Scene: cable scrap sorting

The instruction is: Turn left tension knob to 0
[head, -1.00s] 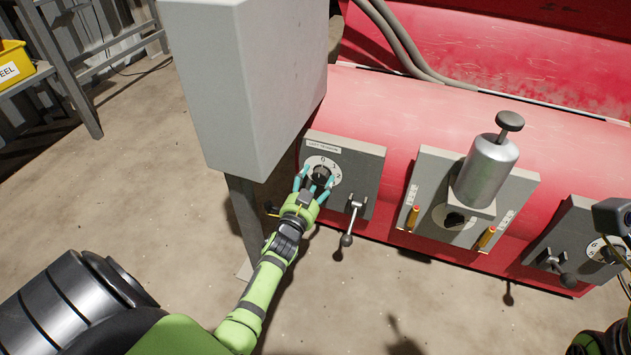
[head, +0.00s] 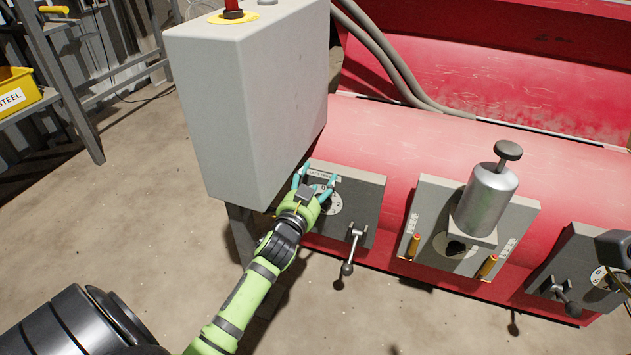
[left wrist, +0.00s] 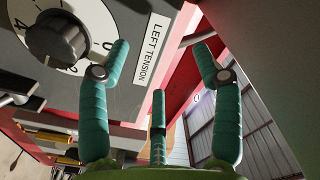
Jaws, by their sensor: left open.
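The left tension knob (left wrist: 58,37) is a black round knob on a white numbered dial, at the upper left of the left wrist view. A short light mark shows on the knob's rim, and the 0 is on the dial toward the label. In the head view my gripper mostly hides the knob, and part of the dial (head: 333,204) shows. The "LEFT TENSION" label (left wrist: 151,50) is beside the dial. My left gripper (head: 318,180) is open and empty, with its teal fingers (left wrist: 165,75) at the dial's label side, not around the knob. My right gripper's fingers are out of view.
A grey cabinet (head: 240,100) with a red button (head: 232,8) stands close left of my left gripper. A ball-ended lever (head: 352,248) hangs below the knob's panel (head: 365,190). A silver cylinder (head: 485,195) stands on the middle panel. The floor in front is clear.

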